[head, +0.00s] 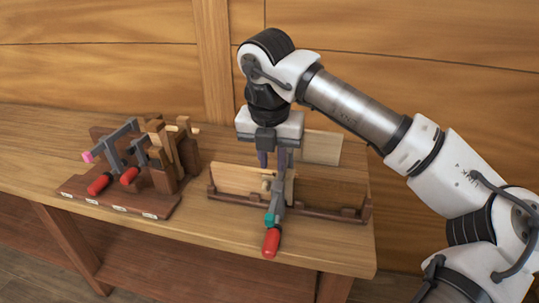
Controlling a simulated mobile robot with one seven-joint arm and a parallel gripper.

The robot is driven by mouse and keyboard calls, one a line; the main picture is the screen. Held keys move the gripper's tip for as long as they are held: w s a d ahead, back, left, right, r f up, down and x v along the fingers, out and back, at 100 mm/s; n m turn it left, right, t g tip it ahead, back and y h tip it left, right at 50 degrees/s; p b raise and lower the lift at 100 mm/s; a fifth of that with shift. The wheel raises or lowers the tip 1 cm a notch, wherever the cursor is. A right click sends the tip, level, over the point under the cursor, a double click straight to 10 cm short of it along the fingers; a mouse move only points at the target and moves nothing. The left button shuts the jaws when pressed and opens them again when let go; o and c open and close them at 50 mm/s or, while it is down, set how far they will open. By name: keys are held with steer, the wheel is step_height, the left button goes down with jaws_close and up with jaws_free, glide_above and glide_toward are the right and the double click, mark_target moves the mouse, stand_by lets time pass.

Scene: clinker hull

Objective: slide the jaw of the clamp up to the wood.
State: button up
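The clamp (281,190) stands at the front of the jig on the right part of the bench. Its grey bar runs down towards me to a teal piece (269,219), which may be its sliding jaw, and a red handle (271,242) that hangs over the bench's front edge. The wood is a pale board (238,180) in the jig, behind the clamp's bar. My gripper (272,163) points down just above the board, at the clamp's upper end. Its two fingers look apart, with nothing clearly between them. Whether the right finger touches the bar cannot be told.
A dark wooden jig (335,214) with upright stops holds the boards. Another pale board (321,147) stands behind. On the left a dark rack (118,199) holds more clamps with red handles. A plank wall (110,70) closes the back. Bare bench top lies between rack and jig.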

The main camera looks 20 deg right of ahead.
mark_target(274, 201)
steer(key=f+b, duration=0.3)
steer(key=f, duration=0.1)
steer(key=w+d+f+b, duration=0.1)
steer(key=f+b, duration=0.2)
steer(key=f, duration=0.1)
steer(key=w+f+b, duration=0.1)
steer(key=f+b, duration=0.2)
steer(key=f, duration=0.2)
steer(key=shift+w+d+f, duration=0.1)
steer(key=shift+d, duration=0.05)
steer(key=shift+c, duration=0.4)
steer(key=shift+s+a+b, duration=0.6)
steer(key=shift+s+a, duration=0.15)
steer(key=shift+s, duration=0.35)
steer(key=shift+w+d, duration=0.1)
steer(key=shift+w, duration=0.05)
steer(key=shift+w+d, duration=0.25)
steer(key=shift+w, duration=0.15)
